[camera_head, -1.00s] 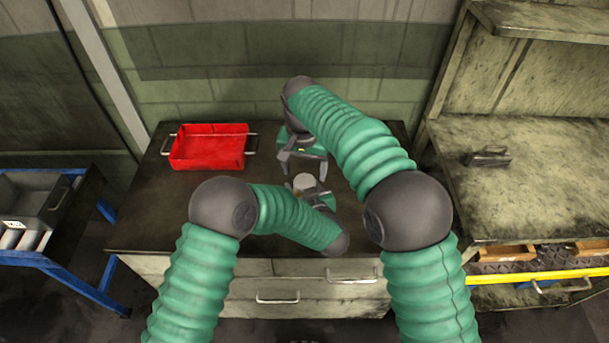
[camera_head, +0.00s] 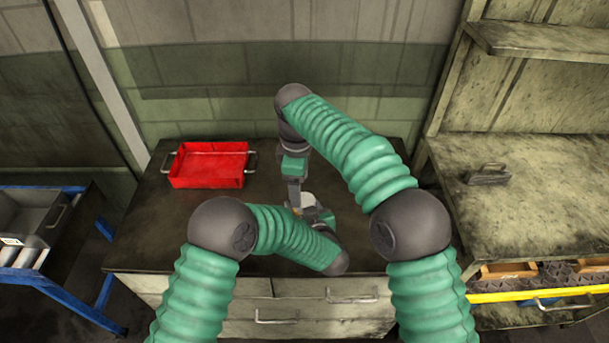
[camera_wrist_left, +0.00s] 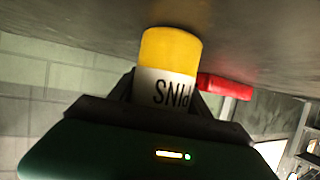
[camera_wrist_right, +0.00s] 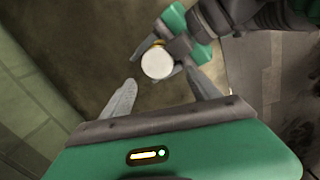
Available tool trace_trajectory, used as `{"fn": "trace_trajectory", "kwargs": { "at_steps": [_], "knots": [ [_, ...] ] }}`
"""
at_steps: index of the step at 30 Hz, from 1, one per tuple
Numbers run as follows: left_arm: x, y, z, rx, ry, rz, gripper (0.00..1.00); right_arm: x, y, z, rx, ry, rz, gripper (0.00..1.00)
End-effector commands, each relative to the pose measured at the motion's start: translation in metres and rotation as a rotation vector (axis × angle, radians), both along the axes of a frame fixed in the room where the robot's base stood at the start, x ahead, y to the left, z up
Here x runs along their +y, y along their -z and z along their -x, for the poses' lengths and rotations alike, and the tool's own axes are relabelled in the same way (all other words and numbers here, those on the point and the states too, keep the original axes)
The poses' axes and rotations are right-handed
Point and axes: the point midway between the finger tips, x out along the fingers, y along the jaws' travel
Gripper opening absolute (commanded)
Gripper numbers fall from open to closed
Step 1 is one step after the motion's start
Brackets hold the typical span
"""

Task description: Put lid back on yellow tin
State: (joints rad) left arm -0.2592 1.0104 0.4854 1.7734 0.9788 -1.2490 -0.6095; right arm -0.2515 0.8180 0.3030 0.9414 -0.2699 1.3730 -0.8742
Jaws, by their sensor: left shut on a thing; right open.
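The yellow tin (camera_wrist_left: 170,50) has a white band lettered PINS and appears upside down in the left wrist view. My left gripper (camera_wrist_left: 163,98) is shut on it, a finger on either side of the white band. In the right wrist view a round white top (camera_wrist_right: 157,63) shows with a thin yellow edge; I cannot tell whether it is a separate lid or fully seated. My right gripper (camera_wrist_right: 160,76) is open, its fingers reaching to either side of the white top. In the head view the right gripper (camera_head: 295,192) is edge-on above the left one; the tin is mostly hidden.
A red tray (camera_head: 209,165) stands at the back left of the dark workbench (camera_head: 165,225). A shelf unit (camera_head: 530,200) is on the right, and a blue-framed cart (camera_head: 50,273) on the left. The bench's left front is clear.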

Motion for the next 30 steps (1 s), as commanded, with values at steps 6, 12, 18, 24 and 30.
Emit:
{"fn": "trace_trajectory", "kwargs": {
  "at_steps": [6,12,18,24,30],
  "knots": [
    [0.0,0.0,0.0,0.0,0.0,0.0,0.0,-0.002,-0.008,-0.002,0.035,-0.702,0.021,0.7],
    [0.0,0.0,0.0,0.0,0.0,0.0,0.0,-0.007,-0.016,-0.005,0.053,-1.321,0.026,0.7],
    [0.0,0.0,0.0,0.0,0.0,0.0,0.0,-0.012,-0.021,-0.006,0.056,-1.69,0.023,0.7],
    [0.0,0.0,0.0,0.0,0.0,0.0,0.0,-0.013,-0.022,-0.006,0.056,-1.764,0.025,0.7],
    [0.0,0.0,0.0,0.0,0.0,0.0,0.0,-0.013,-0.022,-0.006,0.056,-1.762,0.024,0.7]
  ]
}}
